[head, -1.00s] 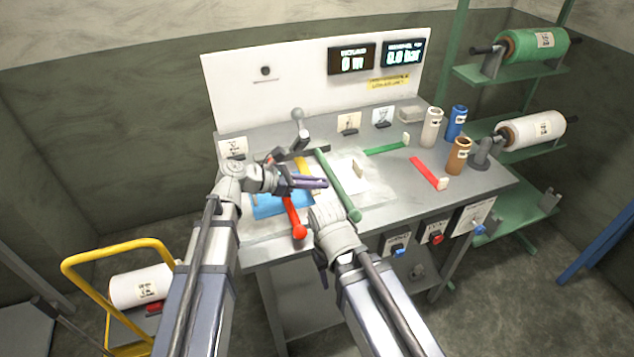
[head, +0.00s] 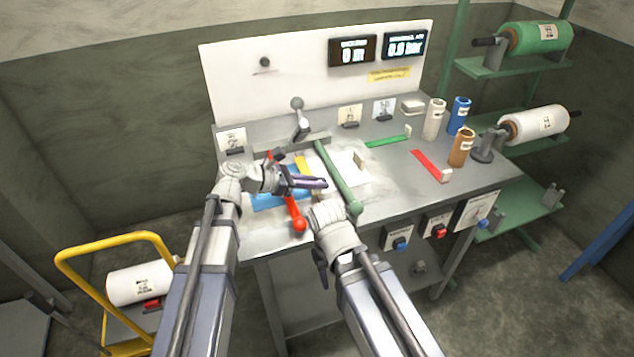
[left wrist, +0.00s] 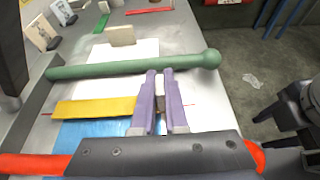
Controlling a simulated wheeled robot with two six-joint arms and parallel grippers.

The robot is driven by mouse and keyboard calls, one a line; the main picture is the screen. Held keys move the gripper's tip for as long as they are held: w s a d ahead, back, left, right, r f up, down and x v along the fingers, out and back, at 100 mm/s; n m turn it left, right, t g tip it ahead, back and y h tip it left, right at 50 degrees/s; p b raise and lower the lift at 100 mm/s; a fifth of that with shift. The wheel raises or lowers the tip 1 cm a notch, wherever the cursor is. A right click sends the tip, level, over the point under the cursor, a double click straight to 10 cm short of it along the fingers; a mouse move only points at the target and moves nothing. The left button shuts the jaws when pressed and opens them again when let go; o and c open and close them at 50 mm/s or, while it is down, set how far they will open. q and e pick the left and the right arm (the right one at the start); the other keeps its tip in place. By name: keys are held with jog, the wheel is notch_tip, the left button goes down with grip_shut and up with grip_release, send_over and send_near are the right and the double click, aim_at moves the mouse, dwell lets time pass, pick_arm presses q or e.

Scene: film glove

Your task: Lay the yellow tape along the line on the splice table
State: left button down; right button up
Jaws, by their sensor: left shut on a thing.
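The yellow tape (left wrist: 95,107) runs across the edges of the blue film (left wrist: 95,132) and the white film (left wrist: 130,52) in the left wrist view. Part of it shows in the head view (head: 301,165). My left gripper (left wrist: 167,88) is shut on the tape's pale end tab (left wrist: 160,92), between its purple fingers. Short ends of a thin red line (left wrist: 190,104) show on the splice table (head: 400,205), beyond the fingers and past the tape's other end. My right gripper (head: 325,218) is above the table's front edge; its fingers cannot be made out.
A green bar (head: 338,178) with a round end lies alongside the tape; a red-handled bar (head: 295,215) is on its other side. Green tape (head: 383,142), red tape (head: 428,164) and several upright cylinders (head: 461,148) stand to the right. The table's right front is clear.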

pick_arm(q)
jog(key=shift+f+b, duration=0.45)
jog(key=shift+f, duration=0.15)
jog(key=c, duration=0.9)
grip_release()
jog(key=shift+r, duration=0.1)
jog(key=shift+o, duration=0.2)
jog(key=p+v, duration=0.3)
jog(key=v, duration=0.3)
jog(key=shift+s+a+r, duration=0.1)
jog(key=shift+a+r, duration=0.15)
jog(key=shift+a, duration=0.05)
jog(key=shift+s+a+r, duration=0.15)
jog(key=shift+a, duration=0.35)
